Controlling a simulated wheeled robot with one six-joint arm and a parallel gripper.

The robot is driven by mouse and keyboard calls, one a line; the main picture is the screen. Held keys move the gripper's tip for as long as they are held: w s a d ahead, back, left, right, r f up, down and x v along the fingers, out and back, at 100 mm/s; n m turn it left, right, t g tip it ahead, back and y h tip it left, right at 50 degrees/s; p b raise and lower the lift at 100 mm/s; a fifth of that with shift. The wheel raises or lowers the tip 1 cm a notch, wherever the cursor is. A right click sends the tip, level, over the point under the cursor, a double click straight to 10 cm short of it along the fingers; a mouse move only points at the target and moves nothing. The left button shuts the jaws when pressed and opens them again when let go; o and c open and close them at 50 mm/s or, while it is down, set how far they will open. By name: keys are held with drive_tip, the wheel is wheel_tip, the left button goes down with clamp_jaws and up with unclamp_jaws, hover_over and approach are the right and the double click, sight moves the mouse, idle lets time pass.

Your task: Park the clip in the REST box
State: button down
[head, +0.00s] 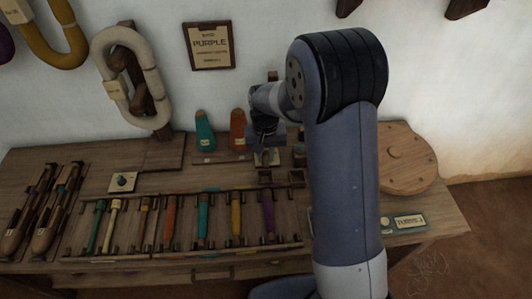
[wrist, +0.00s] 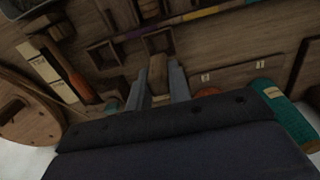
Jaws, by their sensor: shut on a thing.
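My gripper (head: 266,143) is above the back of the bench, left of my arm in the head view. In the wrist view its two grey fingers (wrist: 158,80) are shut on a small brown wooden clip (wrist: 157,67). Small square open boxes show in the wrist view, one at the left (wrist: 103,54) and one just beyond the clip (wrist: 158,43). In the head view two such boxes (head: 265,178) sit just in front of my gripper. I cannot read which box is REST. Whether the clip touches a box is unclear.
A rack (head: 185,225) of several coloured bobbins lies in front of the boxes. Teal (head: 205,130) and orange (head: 238,129) cones stand behind, left of my gripper. A round wooden disc (head: 407,158) is at the right. Dark wooden shuttles (head: 38,210) lie at the far left.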

drive_tip(key=shift+f+b, duration=2.45)
drive_tip(key=shift+f, duration=1.35)
drive_tip(key=c, duration=0.9)
unclamp_jaws()
drive_tip(key=shift+r, duration=0.1)
drive_tip(key=shift+r+p, duration=2.95)
drive_tip(key=shift+r, duration=1)
drive_tip(key=shift+r, duration=0.1)
